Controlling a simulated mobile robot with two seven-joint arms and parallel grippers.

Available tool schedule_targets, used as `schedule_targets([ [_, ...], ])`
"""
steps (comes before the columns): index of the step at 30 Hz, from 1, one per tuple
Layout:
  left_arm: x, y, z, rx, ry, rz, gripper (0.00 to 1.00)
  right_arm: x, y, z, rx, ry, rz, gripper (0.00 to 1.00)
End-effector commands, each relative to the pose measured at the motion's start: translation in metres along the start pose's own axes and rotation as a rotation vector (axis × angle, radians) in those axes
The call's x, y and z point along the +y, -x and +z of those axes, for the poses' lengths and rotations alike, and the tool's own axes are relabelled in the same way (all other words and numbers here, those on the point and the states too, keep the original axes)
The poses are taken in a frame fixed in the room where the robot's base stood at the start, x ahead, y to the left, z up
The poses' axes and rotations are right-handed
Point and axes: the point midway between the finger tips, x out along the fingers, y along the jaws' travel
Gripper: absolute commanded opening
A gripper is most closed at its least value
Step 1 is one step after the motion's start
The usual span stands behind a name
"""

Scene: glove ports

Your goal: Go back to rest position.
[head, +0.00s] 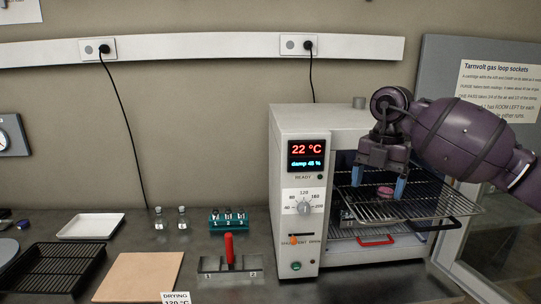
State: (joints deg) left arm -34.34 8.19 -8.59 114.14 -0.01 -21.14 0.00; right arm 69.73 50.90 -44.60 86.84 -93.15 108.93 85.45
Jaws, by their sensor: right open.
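My right gripper (378,182) reaches in from the right, pointing down over the upper wire shelf (440,208) of the white oven (300,122). Its two blue-tipped fingers are spread apart. A small pink round thing (385,192) shows between and behind the fingertips, on or near the shelf. The fingers do not appear closed on it; whether one touches it I cannot tell. My left gripper is not in view.
The oven's display (307,154) reads 22 °C. A lower shelf has a red handle (376,241). On the bench are a black rack (52,270), a tan board (138,277), a white tray (91,226), two small bottles, a teal vial rack (228,219) and a red-handled holder (229,250).

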Motion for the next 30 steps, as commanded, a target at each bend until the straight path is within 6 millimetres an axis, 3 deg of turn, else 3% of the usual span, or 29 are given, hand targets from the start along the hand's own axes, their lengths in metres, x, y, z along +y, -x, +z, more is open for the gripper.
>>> schedule_targets([
  [6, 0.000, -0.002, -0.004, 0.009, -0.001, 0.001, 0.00, 0.052, -0.023, -0.052, 0.062, 0.126, 0.006, 0.82],
  [15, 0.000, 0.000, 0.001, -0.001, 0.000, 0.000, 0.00, 0.100, -0.044, -0.117, 0.130, 0.265, 0.011, 0.82],
  [23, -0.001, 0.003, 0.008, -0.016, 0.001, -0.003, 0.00, 0.097, -0.087, -0.134, 0.348, 0.346, 0.188, 0.82],
  [30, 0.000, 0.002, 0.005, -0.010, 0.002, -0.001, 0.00, 0.091, -0.124, -0.158, 0.595, 0.386, 0.465, 0.82],
])
